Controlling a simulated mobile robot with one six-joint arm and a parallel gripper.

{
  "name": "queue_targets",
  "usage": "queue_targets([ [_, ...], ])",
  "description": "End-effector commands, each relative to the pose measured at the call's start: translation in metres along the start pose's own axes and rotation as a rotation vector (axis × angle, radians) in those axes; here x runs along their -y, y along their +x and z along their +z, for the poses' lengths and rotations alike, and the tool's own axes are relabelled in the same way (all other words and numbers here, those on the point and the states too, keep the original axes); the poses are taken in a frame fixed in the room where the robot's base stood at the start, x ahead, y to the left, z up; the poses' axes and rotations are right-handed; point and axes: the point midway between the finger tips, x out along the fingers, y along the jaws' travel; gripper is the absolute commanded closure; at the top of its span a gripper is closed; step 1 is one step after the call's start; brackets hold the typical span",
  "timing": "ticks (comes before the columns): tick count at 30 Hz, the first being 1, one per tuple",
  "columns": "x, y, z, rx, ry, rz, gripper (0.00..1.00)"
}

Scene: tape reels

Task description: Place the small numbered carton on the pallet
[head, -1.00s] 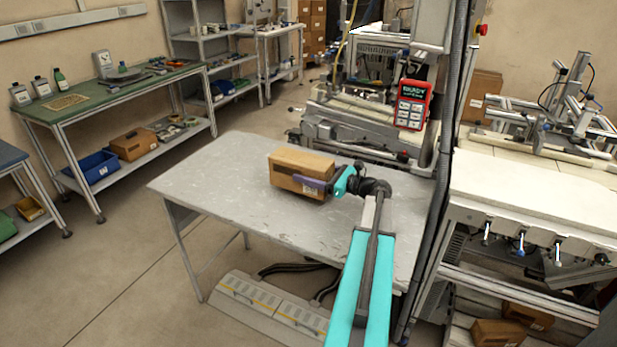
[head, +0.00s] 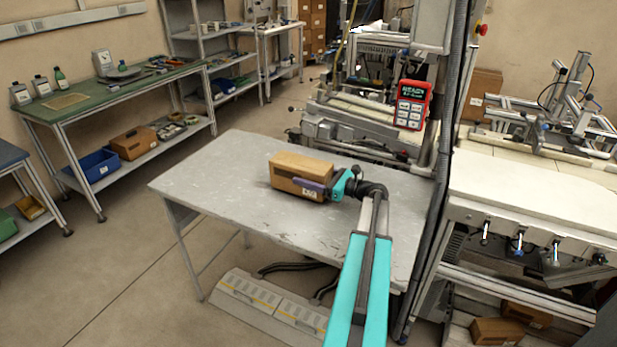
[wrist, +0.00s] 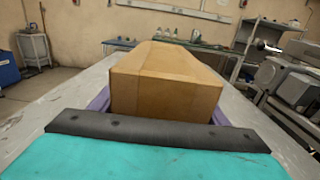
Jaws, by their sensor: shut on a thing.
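A small brown carton (head: 301,172) with a white label on its near side is on the grey metal table (head: 230,202). In the wrist view the carton (wrist: 168,84) fills the middle, right in front of the palm. My gripper (head: 318,188) reaches it from the right and is shut on it. Its purple fingers lie along both sides of the carton in the wrist view. The far finger is hidden by the carton in the head view. I cannot tell whether the carton's underside touches the table. I see no pallet that I can make out clearly.
A green-topped bench (head: 110,88) with bottles stands at the left. A blue bin (head: 97,166) and another brown carton (head: 133,143) are on its lower shelf. The table's left part is clear.

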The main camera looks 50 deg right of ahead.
Motion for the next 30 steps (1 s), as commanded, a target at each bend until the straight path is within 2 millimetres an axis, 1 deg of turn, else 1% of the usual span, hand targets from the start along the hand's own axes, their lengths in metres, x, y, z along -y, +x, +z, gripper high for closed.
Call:
queue_targets([
  [5, 0.000, 0.000, -0.008, 0.003, 0.001, 0.000, 0.70],
  [18, 0.000, 0.000, -0.012, 0.003, 0.000, 0.000, 0.70],
  [19, 0.000, 0.000, -0.013, 0.000, 0.000, 0.000, 0.30],
  [22, 0.000, 0.000, -0.013, 0.000, 0.000, 0.000, 0.13],
  [30, 0.000, 0.000, -0.013, 0.000, 0.000, 0.000, 0.13],
])
